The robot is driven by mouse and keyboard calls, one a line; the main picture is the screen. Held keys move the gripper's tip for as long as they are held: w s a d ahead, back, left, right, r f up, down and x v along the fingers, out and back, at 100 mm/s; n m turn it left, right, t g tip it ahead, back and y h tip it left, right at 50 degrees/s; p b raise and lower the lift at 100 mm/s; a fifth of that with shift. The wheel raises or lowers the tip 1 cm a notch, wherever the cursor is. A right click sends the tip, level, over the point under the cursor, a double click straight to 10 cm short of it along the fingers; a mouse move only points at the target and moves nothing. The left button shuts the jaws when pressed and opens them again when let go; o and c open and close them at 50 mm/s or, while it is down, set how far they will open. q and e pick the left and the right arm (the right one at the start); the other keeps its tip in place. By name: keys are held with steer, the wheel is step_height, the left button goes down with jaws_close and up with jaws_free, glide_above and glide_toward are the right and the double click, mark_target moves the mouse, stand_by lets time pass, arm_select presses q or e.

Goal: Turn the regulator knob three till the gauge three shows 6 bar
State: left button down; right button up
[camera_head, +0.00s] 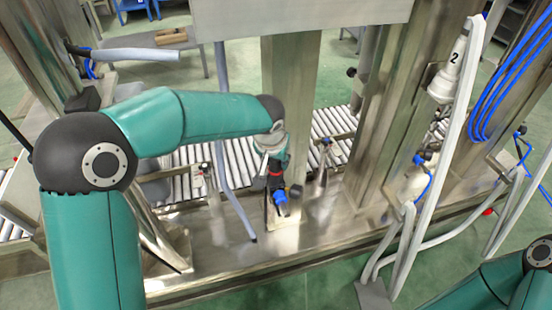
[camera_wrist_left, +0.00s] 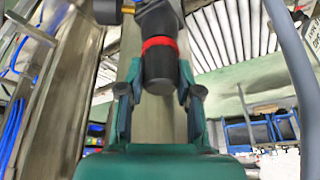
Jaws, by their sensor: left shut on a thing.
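My left gripper (camera_head: 274,170) is in front of the steel post in the middle of the head view. In the left wrist view its two fingers (camera_wrist_left: 158,78) are closed around a black knob (camera_wrist_left: 158,68) with a red band. The red band also shows small in the head view, with a blue fitting (camera_head: 281,197) just below it. Which number the knob bears cannot be read. No gauge face or needle can be made out in either view. My right gripper is out of view; only part of my right arm shows at the lower right.
A steel post (camera_head: 290,75) stands behind my left gripper. A white lance (camera_head: 448,72) marked 2 hangs at the right with a pale hose. Blue hoses (camera_head: 510,75) hang beside it. A roller conveyor (camera_head: 330,122) runs behind the steel base. A grey tube (camera_head: 232,190) stands near my left arm.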

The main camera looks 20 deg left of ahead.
arm_select(q)
steer(key=c, duration=0.8)
jaws_free()
steer(key=shift+o, duration=0.2)
steer(key=shift+r, duration=0.1)
steer(key=v, duration=1.1)
steer(key=shift+s+r, duration=0.25)
steer(key=shift+r, duration=0.1)
